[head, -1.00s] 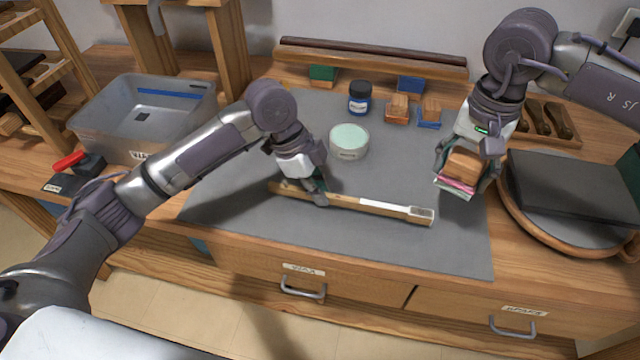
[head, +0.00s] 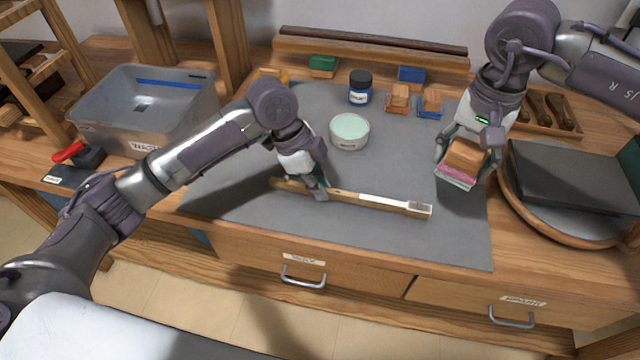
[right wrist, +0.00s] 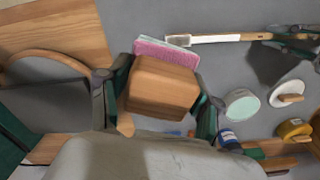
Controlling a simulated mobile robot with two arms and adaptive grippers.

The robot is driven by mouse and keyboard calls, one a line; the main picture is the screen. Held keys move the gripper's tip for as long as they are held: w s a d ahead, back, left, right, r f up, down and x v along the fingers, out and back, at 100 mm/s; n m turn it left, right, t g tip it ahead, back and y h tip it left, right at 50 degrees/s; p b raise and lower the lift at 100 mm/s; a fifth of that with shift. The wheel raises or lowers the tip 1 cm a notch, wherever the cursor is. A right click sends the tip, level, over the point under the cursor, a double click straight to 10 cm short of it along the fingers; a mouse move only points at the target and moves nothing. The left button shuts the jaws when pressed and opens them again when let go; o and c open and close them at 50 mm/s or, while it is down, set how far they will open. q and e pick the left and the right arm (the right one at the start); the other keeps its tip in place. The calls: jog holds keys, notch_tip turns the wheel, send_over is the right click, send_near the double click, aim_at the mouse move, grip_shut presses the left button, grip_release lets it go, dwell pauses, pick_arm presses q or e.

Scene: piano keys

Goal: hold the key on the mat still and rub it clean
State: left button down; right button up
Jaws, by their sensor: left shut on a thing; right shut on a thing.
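The piano key (head: 385,203) is a long wooden stick with a white part toward its right end. It lies on the grey mat (head: 240,215). My left gripper (head: 318,192) is shut on its wooden shaft, left of the white part. My right gripper (head: 466,165) is shut on a wooden block (head: 466,155) with a pink pad (head: 456,178) under it, to the right of the key's end and apart from it. In the right wrist view the block (right wrist: 160,88) sits between the fingers, the pink pad (right wrist: 165,50) beyond it, and the key (right wrist: 215,39) further off.
A jar of pale green paste (head: 349,131) stands behind the key. A dark blue bottle (head: 360,88) and small wooden blocks with coloured pads (head: 398,98) stand at the back. A grey bin (head: 145,110) is at left. A dark slab (head: 575,185) lies on a round board at right.

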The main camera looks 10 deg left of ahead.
dwell(0.7)
send_over(407, 204)
jog(key=shift+s+f, duration=0.1)
jog(key=shift+f, duration=3.4)
jog(key=shift+f, duration=1.85)
jog(key=shift+f, duration=0.65)
